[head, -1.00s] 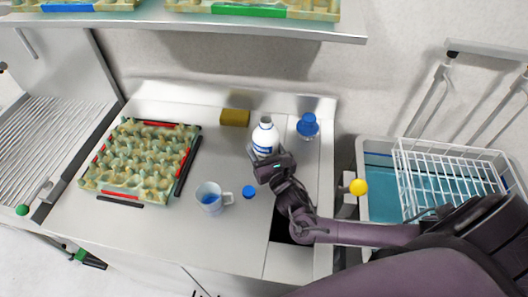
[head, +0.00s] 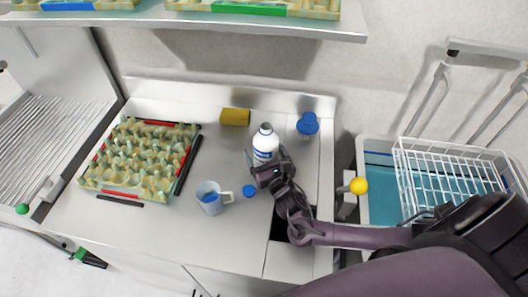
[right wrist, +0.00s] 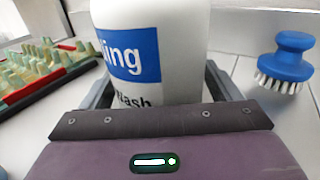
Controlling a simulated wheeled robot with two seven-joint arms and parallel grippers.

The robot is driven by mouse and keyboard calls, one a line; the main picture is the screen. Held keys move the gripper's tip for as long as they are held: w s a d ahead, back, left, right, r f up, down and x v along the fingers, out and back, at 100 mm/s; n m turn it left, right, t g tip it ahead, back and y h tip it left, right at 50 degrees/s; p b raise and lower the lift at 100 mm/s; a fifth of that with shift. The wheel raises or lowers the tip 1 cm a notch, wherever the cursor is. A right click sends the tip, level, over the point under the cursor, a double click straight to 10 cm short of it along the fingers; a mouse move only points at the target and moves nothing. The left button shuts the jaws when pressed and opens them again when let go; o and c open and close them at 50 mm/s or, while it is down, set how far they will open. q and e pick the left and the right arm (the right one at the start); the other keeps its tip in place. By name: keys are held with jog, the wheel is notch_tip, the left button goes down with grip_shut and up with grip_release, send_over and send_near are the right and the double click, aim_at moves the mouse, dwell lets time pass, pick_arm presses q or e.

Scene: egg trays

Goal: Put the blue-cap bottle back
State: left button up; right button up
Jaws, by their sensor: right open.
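A white bottle with a blue label (head: 265,143) stands upright on the counter in the head view. Its top looks whitish. A small round blue cap (head: 249,190) lies on the counter in front of it. My right gripper (head: 266,158) is open, with its fingers on either side of the bottle's lower part. In the right wrist view the bottle (right wrist: 155,50) fills the space between the spread fingers (right wrist: 160,88). Its base is hidden behind the gripper body. My left gripper is not in view.
A blue brush (head: 307,124) and a yellow sponge (head: 235,117) lie behind. An egg tray (head: 150,197) is at left. A sink with a white rack (head: 450,160) is at right.

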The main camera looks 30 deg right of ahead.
jog(key=shift+r, duration=0.2)
jog(key=shift+s+p, duration=0.4)
jog(key=s+p, duration=0.1)
jog(key=s, duration=0.2)
jog(key=s+p, duration=0.2)
jog(key=s, duration=0.2)
jog(key=s+a+p, duration=0.1)
jog(key=s+p, duration=0.1)
jog(key=s, duration=0.1)
jog(key=shift+s, duration=0.3)
jog(key=shift+s+f, duration=0.1)
jog(key=shift+s, duration=0.25)
